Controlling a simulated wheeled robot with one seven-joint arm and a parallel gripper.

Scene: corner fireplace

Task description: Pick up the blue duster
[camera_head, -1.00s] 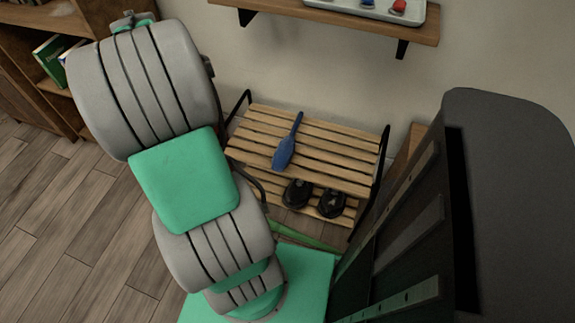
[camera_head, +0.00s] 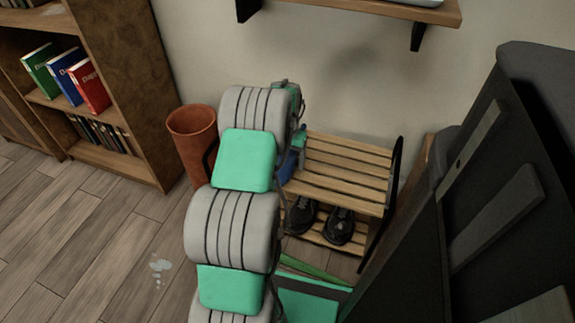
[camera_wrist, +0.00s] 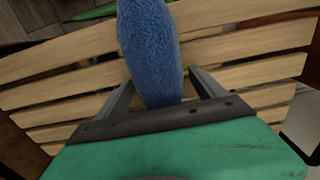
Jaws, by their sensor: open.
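The blue duster (camera_wrist: 150,50) lies on the slatted wooden rack, and its fuzzy blue head fills the top middle of the wrist view. In the head view most of it is hidden behind my arm, with a blue part (camera_head: 288,166) showing at the arm's right edge. My gripper (camera_wrist: 160,82) is open, with one finger on each side of the duster's head. I cannot tell whether the fingers touch it. The duster's handle is out of sight in the wrist view.
The rack (camera_head: 345,170) has black shoes (camera_head: 339,225) on its lower shelf. A terracotta pot (camera_head: 192,135) and a bookshelf (camera_head: 140,90) stand to the left. A wall shelf (camera_head: 350,8) is above. A large dark piece (camera_head: 480,190) stands close on the right.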

